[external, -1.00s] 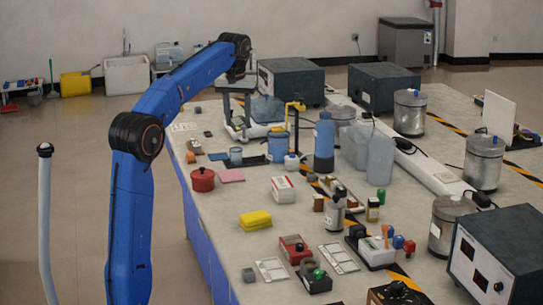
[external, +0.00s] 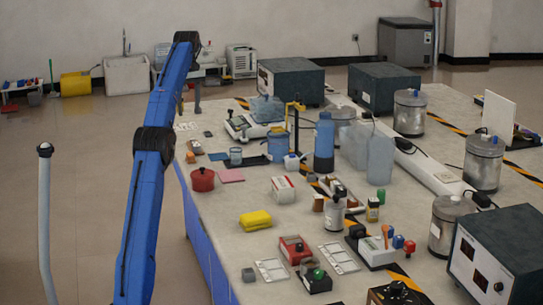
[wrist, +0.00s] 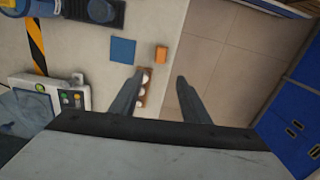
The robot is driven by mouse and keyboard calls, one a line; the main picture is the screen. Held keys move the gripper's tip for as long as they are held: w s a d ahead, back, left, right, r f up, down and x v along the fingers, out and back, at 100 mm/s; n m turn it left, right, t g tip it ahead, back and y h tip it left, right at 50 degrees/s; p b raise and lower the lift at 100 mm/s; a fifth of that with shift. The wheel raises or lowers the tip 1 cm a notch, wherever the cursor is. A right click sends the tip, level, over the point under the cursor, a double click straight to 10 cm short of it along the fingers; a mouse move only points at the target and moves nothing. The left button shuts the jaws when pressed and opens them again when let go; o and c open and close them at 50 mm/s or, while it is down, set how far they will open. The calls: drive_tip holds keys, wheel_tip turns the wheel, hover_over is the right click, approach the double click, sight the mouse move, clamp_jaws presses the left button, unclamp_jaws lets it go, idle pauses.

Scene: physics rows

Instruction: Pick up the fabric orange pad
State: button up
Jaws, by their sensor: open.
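A small orange block-like pad (wrist: 161,53) lies on the bench near its edge in the wrist view, just beyond my fingertips. In the external view it appears as a small orange-brown shape (external: 194,146) near the bench's left edge. Its fabric texture is too small to tell. My gripper (wrist: 160,76) is open, with its two fingers apart and nothing between them. In the external view my gripper (external: 189,107) hangs above the bench's far left corner, apart from the pad.
A flat blue pad (wrist: 122,50) lies left of the orange one. A brown rack with white round items (wrist: 145,86) is under my left finger. A scale (wrist: 50,95) stands lower left. Bare floor (wrist: 225,65) lies right of the bench edge, with blue cabinets beyond.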

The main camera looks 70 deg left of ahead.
hover_over(190, 154)
drive_tip(key=f, duration=1.2)
drive_tip(key=shift+w+a+f, duration=0.1)
drive_tip(key=shift+a, duration=0.1)
drive_tip(key=shift+d+f, duration=0.15)
drive_tip(key=shift+f, duration=2.45)
drive_tip(key=shift+c, duration=0.7)
clamp_jaws()
